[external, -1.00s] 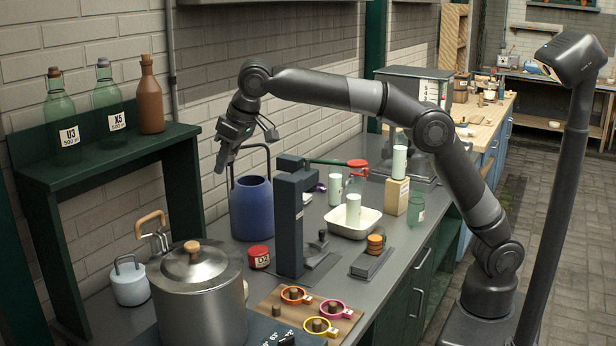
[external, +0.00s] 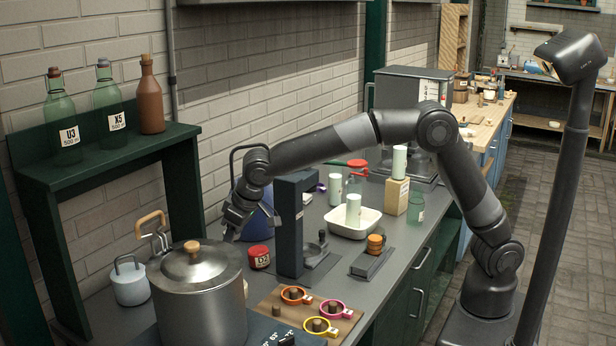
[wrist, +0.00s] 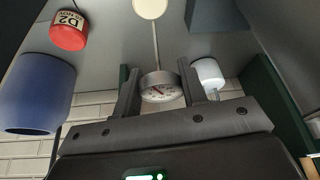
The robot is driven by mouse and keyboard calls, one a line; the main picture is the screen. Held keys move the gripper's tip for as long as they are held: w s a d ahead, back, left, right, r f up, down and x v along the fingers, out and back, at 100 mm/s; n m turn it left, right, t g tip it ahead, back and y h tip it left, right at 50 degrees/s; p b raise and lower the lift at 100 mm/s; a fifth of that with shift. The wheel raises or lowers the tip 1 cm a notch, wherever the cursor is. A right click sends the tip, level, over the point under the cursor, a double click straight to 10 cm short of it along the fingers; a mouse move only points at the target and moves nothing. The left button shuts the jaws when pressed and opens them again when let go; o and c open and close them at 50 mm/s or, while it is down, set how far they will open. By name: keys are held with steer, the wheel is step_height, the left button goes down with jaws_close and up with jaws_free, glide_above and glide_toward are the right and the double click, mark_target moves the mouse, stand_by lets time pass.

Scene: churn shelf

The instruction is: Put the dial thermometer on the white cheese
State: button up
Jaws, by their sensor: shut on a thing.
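My gripper (external: 236,222) is low over the counter behind the steel pot. In the wrist view my gripper (wrist: 158,88) is shut on the dial thermometer (wrist: 160,88), its round white face between the fingers. Its thin metal stem points away from the gripper. A pale cream round thing (wrist: 150,7), which looks like the white cheese, lies past the stem's tip at the top edge of the wrist view and is partly cut off. I cannot tell whether the tip touches it. I cannot make out the cheese or the thermometer in the external view.
The blue pot (wrist: 37,93) and a white canister (wrist: 208,74) flank my gripper. A dark upright stand (external: 290,225) and green shelf (external: 105,160) are nearby.

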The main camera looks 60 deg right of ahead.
steer(key=shift+f, duration=1.95)
steer(key=shift+f, duration=0.1)
steer(key=o, duration=1)
steer(key=shift+c, duration=0.2)
steer(key=v, duration=1.2)
